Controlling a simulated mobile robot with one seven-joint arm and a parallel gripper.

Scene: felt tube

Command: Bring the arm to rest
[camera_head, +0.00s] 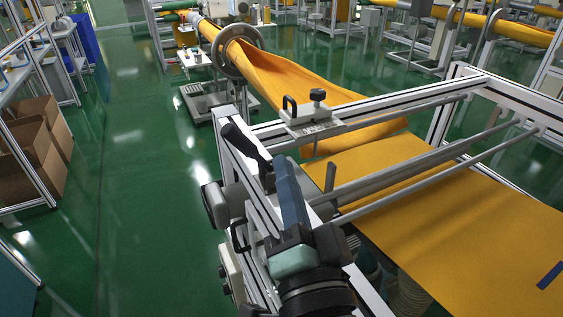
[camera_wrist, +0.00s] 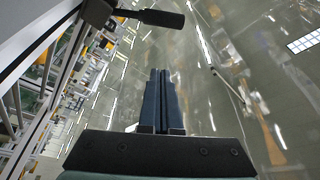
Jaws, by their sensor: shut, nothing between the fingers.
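My gripper (camera_head: 282,165) is in the lower middle of the head view, in front of the near left end of the aluminium frame (camera_head: 232,172). Its dark blue fingers lie together and point up in the picture, away from the teal-and-black wrist. In the wrist view the fingers (camera_wrist: 160,73) also lie side by side, with nothing held between them. A black handle (camera_head: 246,143) on the frame is close to the fingertips in the head view. It also shows in the wrist view (camera_wrist: 162,18), beyond the tips and apart from them.
A clamp block (camera_head: 312,118) sits on the top rail. Cardboard boxes (camera_head: 40,150) stand at the left. The green floor (camera_head: 140,200) between is clear.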

